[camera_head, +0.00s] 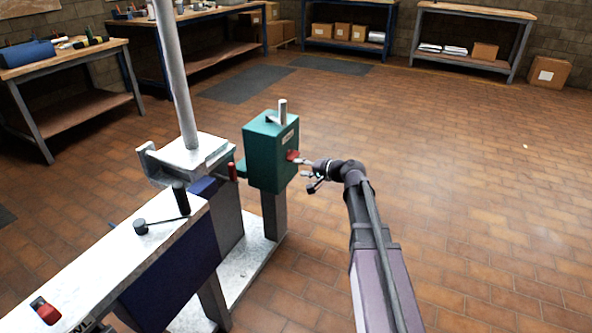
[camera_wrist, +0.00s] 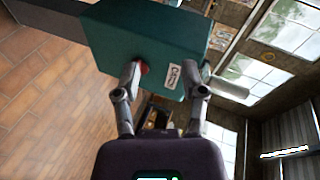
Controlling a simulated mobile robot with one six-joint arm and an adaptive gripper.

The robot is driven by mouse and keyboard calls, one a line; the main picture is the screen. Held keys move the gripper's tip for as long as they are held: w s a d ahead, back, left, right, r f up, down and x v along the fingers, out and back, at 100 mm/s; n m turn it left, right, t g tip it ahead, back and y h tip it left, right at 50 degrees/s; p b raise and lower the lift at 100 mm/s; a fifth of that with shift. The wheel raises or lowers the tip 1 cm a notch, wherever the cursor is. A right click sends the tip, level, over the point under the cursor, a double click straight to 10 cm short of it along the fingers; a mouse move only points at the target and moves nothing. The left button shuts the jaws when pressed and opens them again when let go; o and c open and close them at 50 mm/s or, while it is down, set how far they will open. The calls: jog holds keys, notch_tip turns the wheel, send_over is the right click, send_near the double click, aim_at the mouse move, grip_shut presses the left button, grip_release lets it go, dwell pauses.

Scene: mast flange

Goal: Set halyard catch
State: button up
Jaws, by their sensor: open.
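A teal box (camera_head: 268,152) stands on a grey post beside the mast, with a small red catch (camera_head: 292,155) on its right-hand face and a grey pin (camera_head: 283,108) on top. My gripper (camera_head: 304,167) is close to that face, next to the red part. In the wrist view my gripper (camera_wrist: 165,75) is open, its two fingers apart in front of the teal box (camera_wrist: 150,38). The red catch (camera_wrist: 143,68) shows partly behind the left finger; I cannot tell whether they touch. A white label (camera_wrist: 174,76) lies between the fingers, its text unreadable.
The grey mast (camera_head: 175,80) rises from a pale flange block (camera_head: 192,152) left of the box. A red handle (camera_head: 232,172) sits between them. A pale bench (camera_head: 110,250) with a black-knobbed lever (camera_head: 162,220) is at lower left. The tiled floor to the right is clear.

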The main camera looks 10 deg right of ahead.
aim_at(296, 158)
jog(key=w+d+f+m+t+b, duration=0.5)
jog(key=w+d+f+b, duration=0.2)
jog(key=b, duration=0.6)
jog(key=shift+w+d+f+h, duration=0.15)
jog(key=shift+d+f+h, duration=0.2)
jog(key=shift+f, duration=0.35)
jog(key=x, duration=1.3)
jog(key=shift+w+a+r, duration=0.15)
jog(key=shift+w+a, duration=0.1)
grip_shut()
jog(key=shift+d, duration=0.2)
jog(key=shift+a, duration=0.1)
